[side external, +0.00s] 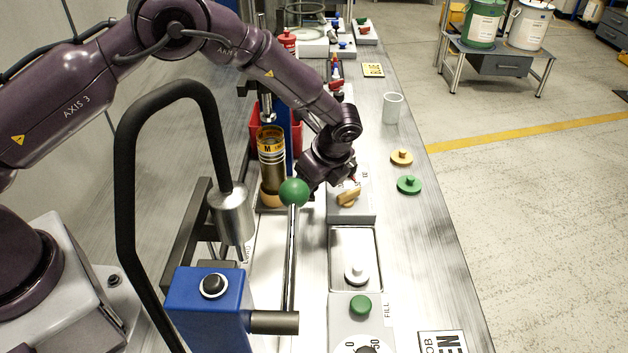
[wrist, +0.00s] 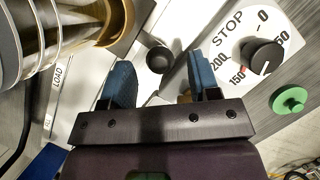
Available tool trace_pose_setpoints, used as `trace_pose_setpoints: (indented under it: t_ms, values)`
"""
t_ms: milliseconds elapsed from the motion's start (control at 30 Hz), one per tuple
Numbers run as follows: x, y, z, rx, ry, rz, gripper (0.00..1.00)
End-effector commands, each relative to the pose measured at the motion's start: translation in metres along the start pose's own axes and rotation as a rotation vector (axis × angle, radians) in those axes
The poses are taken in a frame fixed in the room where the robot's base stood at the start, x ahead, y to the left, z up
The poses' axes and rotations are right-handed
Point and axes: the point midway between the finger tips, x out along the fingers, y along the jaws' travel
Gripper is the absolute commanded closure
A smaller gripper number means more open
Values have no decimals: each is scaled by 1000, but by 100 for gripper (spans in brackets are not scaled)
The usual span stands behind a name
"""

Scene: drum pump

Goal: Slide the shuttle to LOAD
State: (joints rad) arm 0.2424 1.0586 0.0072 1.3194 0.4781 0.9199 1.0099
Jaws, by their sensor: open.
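My gripper (wrist: 160,70) is open, with two blue finger pads. A black round knob (wrist: 160,57) stands between them in the wrist view, with no visible contact. The knob sits on a pale bar beside a tan ring (wrist: 116,22), apparently the shuttle. A pale strip at the left carries the word LOAD (wrist: 61,77).
A green ball lever (side external: 293,192) stands close in front of my gripper. A block with an orange knob (side external: 348,194) is close to its right. A STOP dial (wrist: 262,56) lies right of my fingers. The blue pump body (side external: 210,310) stands nearer the camera.

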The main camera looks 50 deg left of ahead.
Motion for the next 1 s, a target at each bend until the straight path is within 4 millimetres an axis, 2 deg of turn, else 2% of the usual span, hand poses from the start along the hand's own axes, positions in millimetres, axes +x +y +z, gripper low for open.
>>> trace_pose_setpoints:
  t_ms: [133,433,667,700,867,1000]
  values:
    - [10,0,0,-1,0,-1,44]
    - [12,0,0,-1,0,-1,44]
    - [12,0,0,-1,0,-1,97]
    - [11,0,0,-1,0,-1,100]
    - [10,2,-3,0,0,-1,100]
    - [5,14,-16,4,1,-1,100]
